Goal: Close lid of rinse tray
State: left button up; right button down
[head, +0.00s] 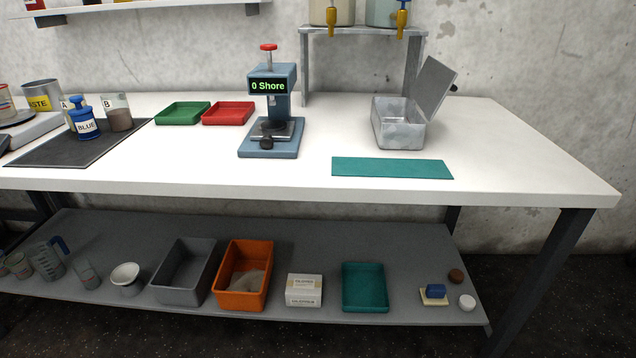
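The rinse tray is most likely the grey metal box (398,130) at the back right of the white table. Its grey lid (434,88) stands open, tilted up and leaning to the right from the box's right edge. Neither of my grippers shows in the head view.
A teal mat (391,168) lies in front of the box. A blue hardness tester (270,112) stands left of it. Behind is a metal stand (362,32) with two tapped containers. The table's right end (520,150) is clear. A lower shelf (335,250) holds bins.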

aim_at(435, 80)
jog(key=l+u, duration=0.15)
jog(key=l, duration=0.7)
jog(key=l+u, duration=0.15)
jog(key=l, duration=0.7)
jog(key=k+l+u, duration=0.1)
jog(key=l, duration=0.7)
